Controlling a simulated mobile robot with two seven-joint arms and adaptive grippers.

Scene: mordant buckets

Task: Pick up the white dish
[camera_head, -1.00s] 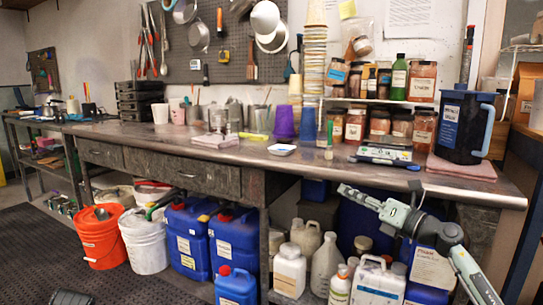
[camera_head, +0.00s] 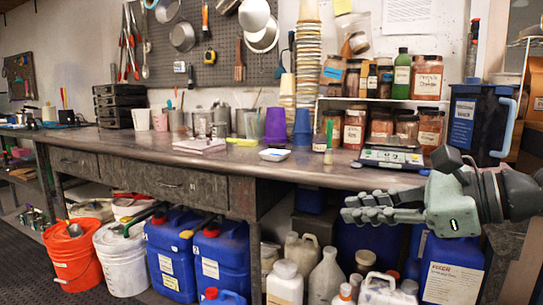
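The white dish (camera_head: 275,154) is a small, shallow, light dish lying on the workbench near its front edge, left of the black scale. My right gripper (camera_head: 345,208) is in front of the bench edge, to the right of the dish and lower than it in the picture, apart from it. Its fingers point left and are seen nearly side-on, one behind the other, so the gap between them is unclear. Nothing shows held in it. My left gripper is out of view.
A purple cup (camera_head: 276,126) and a blue cup (camera_head: 302,128) stand behind the dish. A scale (camera_head: 391,158) and a dark pitcher (camera_head: 475,122) are to the right. Notebooks (camera_head: 200,145) lie left. Canisters and buckets fill the space below the bench (camera_head: 335,176).

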